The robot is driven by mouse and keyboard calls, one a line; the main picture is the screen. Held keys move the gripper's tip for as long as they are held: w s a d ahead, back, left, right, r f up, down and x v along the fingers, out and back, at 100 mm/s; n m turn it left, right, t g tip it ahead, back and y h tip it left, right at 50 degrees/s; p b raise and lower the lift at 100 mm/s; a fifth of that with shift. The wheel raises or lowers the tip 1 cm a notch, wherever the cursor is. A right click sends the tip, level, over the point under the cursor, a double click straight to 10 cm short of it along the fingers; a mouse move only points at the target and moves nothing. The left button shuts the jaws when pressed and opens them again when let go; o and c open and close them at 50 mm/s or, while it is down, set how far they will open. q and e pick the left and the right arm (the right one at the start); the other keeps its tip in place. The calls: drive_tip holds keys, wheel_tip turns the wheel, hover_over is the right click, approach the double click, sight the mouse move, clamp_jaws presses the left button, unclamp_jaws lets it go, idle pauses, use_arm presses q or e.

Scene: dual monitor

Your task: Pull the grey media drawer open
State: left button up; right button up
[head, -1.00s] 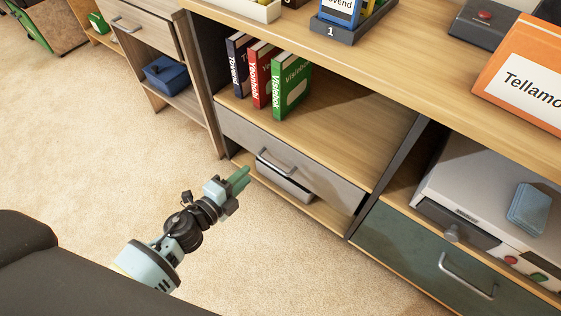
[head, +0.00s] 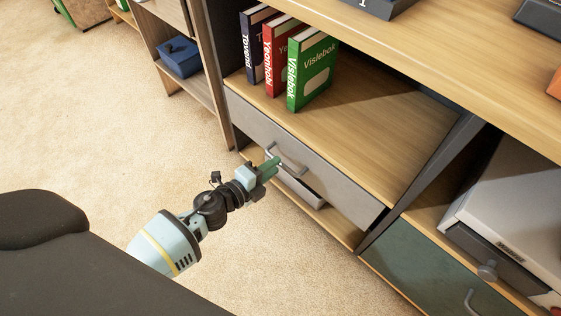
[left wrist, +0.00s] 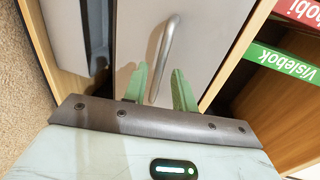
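The grey media drawer (head: 340,180) is under the shelf with the books, and its front looks flush with the cabinet. Its metal bar handle (head: 296,167) is on the front, and the handle also shows in the left wrist view (left wrist: 168,45). My left gripper (head: 272,164) is at the handle's left part. In the left wrist view its two green fingers (left wrist: 159,88) are apart, with the near end of the handle showing between them. I cannot tell whether they touch it. My right gripper is in neither view.
Several books, including a green one (head: 312,72), stand on the shelf above the drawer. A grey box (head: 303,190) sits beneath the drawer. A green drawer (head: 425,255) is to the right. The carpet (head: 110,130) in front is clear.

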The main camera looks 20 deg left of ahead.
use_arm(q)
drive_tip(key=shift+b+x, duration=0.4)
drive_tip(key=shift+x, duration=1.45)
clamp_jaws()
